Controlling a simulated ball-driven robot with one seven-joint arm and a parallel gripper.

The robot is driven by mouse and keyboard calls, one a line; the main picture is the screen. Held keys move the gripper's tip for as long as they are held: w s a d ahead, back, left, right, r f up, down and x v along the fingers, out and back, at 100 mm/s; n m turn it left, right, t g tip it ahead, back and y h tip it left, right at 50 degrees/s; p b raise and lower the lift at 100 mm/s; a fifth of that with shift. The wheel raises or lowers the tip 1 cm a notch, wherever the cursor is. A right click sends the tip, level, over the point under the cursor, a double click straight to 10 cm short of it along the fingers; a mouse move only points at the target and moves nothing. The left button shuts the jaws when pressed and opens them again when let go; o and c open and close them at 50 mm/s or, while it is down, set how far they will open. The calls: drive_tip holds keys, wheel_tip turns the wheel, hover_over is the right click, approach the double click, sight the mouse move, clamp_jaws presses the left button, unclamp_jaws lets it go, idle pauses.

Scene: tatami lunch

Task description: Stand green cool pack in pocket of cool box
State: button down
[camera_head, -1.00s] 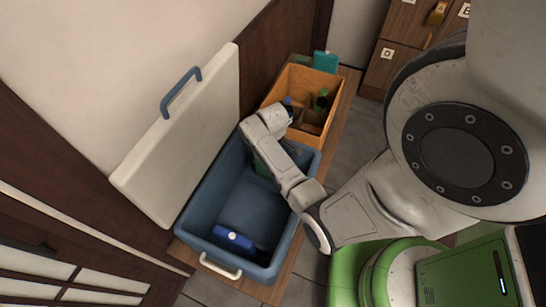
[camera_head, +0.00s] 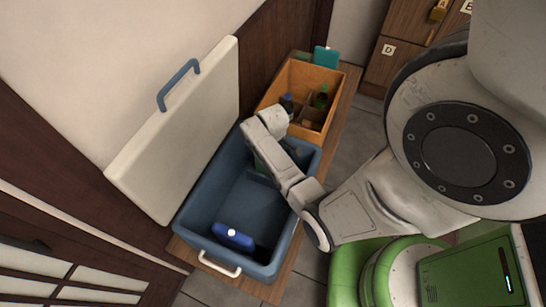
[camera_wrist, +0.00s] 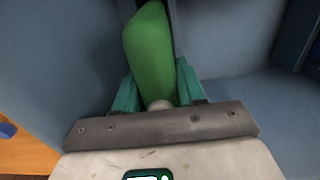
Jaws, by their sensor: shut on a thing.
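The cool box (camera_head: 196,215) is a blue open tub, its white lid (camera_head: 185,130) raised at the left. My gripper (camera_wrist: 157,88) is inside the box's far end, its teal fingers shut on the green cool pack (camera_wrist: 150,50). In the wrist view the pack points away from the gripper, slightly tilted, with its far end at a narrow slot between blue-grey walls. I cannot tell how deep it sits. A blue cool pack (camera_head: 233,237) lies at the box's near end.
A wooden crate (camera_head: 272,95) with dark bottles (camera_head: 321,101) stands just beyond the box. A teal item (camera_head: 325,57) is behind the crate. The box's white handle (camera_head: 220,265) faces the near side. The middle of the box floor is clear.

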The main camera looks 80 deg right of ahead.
drive_tip(key=shift+f, duration=0.3)
drive_tip(key=shift+c, duration=0.8)
unclamp_jaws()
drive_tip(key=shift+d+r, duration=0.1)
drive_tip(key=shift+d, duration=0.05)
drive_tip(key=shift+c, duration=0.4)
drive_tip(key=shift+r, duration=0.1)
drive_tip(key=shift+r+p, duration=3.5)
drive_tip(key=shift+p, duration=0.15)
